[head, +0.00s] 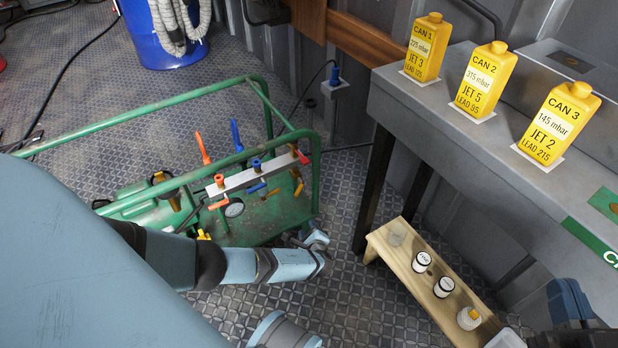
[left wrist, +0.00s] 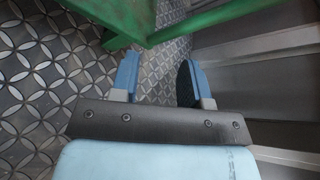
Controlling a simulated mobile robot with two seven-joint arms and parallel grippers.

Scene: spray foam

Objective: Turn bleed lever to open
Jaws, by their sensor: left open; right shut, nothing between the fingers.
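A grey manifold bar (head: 240,182) with several coloured levers sits on the green-framed machine (head: 262,212) at the centre left of the head view. Orange, blue, red and yellow handles stick up and down from it; I cannot tell which is the bleed lever. My left gripper (left wrist: 157,82) is open and empty in the left wrist view, with a green frame tube (left wrist: 150,28) just ahead of its fingers. In the head view its arm ends beside the frame's near right corner, apart from the levers. My right gripper (head: 569,304) is shut and empty at the lower right.
Yellow cans (head: 480,82) stand on the grey bench (head: 430,110) at right. A wooden rack (head: 405,265) with several small pots stands below it. A blue drum (head: 170,35) with hoses is at the back. Patterned floor between machine and rack is clear.

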